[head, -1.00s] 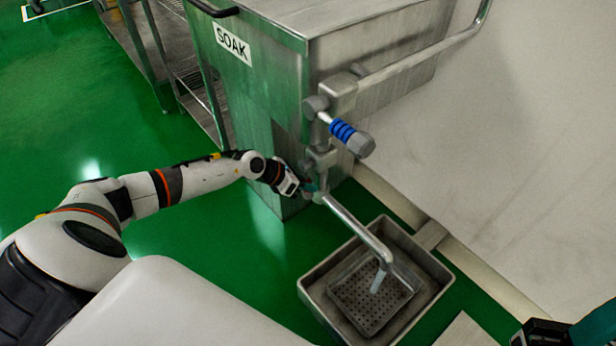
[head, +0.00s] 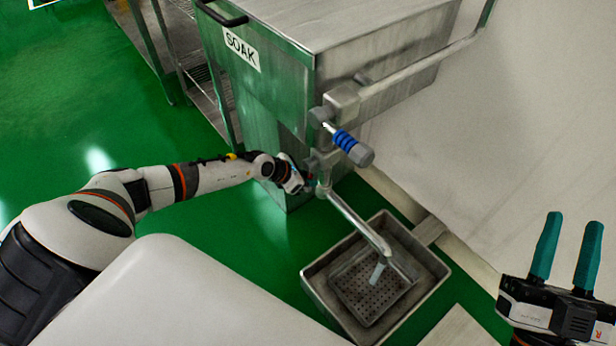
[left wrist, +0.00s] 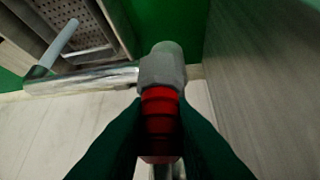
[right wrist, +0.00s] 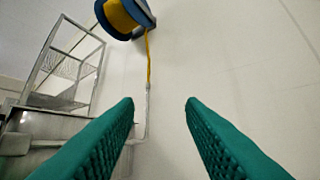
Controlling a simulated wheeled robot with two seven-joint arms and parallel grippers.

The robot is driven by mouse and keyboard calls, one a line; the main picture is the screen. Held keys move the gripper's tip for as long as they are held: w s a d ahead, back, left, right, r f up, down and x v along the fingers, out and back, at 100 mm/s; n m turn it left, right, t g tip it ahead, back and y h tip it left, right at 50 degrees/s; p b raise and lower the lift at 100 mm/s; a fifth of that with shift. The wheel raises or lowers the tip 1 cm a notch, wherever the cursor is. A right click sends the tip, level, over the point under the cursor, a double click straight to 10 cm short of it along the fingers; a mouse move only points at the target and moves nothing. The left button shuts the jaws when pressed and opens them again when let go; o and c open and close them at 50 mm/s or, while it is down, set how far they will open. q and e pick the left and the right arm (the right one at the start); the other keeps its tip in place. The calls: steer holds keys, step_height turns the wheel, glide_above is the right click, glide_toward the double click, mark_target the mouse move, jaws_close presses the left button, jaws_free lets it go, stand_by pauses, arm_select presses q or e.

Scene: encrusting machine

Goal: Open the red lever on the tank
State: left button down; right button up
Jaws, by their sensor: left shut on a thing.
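The steel tank (head: 285,75) carries a SOAK label and has pipes on its right side. The red lever (left wrist: 160,108) shows in the left wrist view, with a grey end cap, between the green fingers. My left gripper (left wrist: 158,140) is shut on it. In the head view my left gripper (head: 304,184) is at the lower valve beside the tank, and the lever is mostly hidden there. My right gripper (head: 566,250) is open and empty at the right, away from the tank; its spread fingers also show in the right wrist view (right wrist: 160,125).
A blue-banded lever (head: 346,141) sits on the pipe above the lower valve. The outlet pipe (head: 355,220) runs over a floor basin (head: 320,290) with a perforated tray. A metal rack (head: 165,50) stands behind left. A hose reel (right wrist: 122,15) hangs on the wall.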

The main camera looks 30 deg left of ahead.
steer(key=shift+f, duration=0.1)
arm_select(q)
steer(key=c, duration=1.3)
jaws_free()
arm_select(e)
steer(key=shift+w, duration=0.1)
arm_select(q)
steer(key=shift+r, duration=0.1)
steer(key=p+v, duration=0.5)
steer(key=v, duration=0.7)
arm_select(e)
steer(key=s+d+f+g+h, duration=0.1)
steer(key=d+f+g+h, duration=0.1)
steer(key=f+g, duration=0.5)
steer(key=s+d+f+g+h, duration=0.2)
steer(key=f+g+h, duration=0.1)
steer(key=f+g, duration=0.5)
steer(key=shift+s+f+m, duration=0.2)
steer(key=shift+f+m, duration=0.1)
steer(key=shift+f, duration=1.45)
